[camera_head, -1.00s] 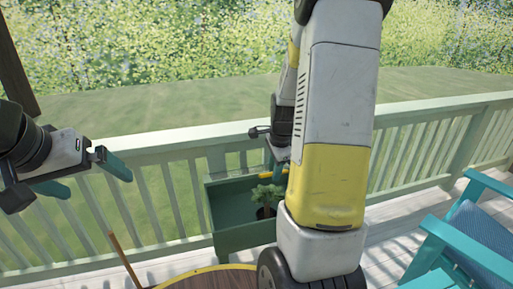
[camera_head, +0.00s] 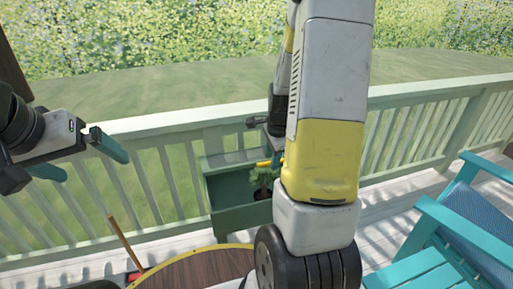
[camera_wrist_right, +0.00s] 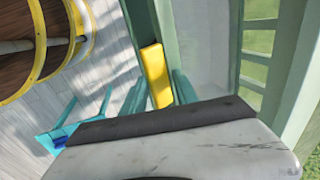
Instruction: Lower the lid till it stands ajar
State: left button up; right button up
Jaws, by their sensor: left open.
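In the head view, my right arm hides much of that gripper and the box's right side. My left gripper (camera_head: 92,167) is open and empty, in the air left of the box.
A green railing (camera_head: 420,95) runs behind the box. A round wooden table or barrel (camera_head: 205,268) with a yellow rim is in front. A turquoise chair (camera_head: 440,225) is at right. A wooden stick (camera_head: 124,242) stands at lower left.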

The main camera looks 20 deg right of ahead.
jog(key=shift+r, duration=0.1)
jog(key=v, duration=0.7)
jog(key=shift+r, duration=0.3)
jog(key=shift+s, duration=0.1)
jog(key=s+a+r+n+t+y, duration=0.2)
jog(key=s+a+r+n+t, duration=0.1)
jog(key=s+a+r+n, duration=1.2)
jog(key=shift+n, duration=2.1)
jog(key=shift+a+r, duration=0.1)
jog(key=shift+a, duration=0.05)
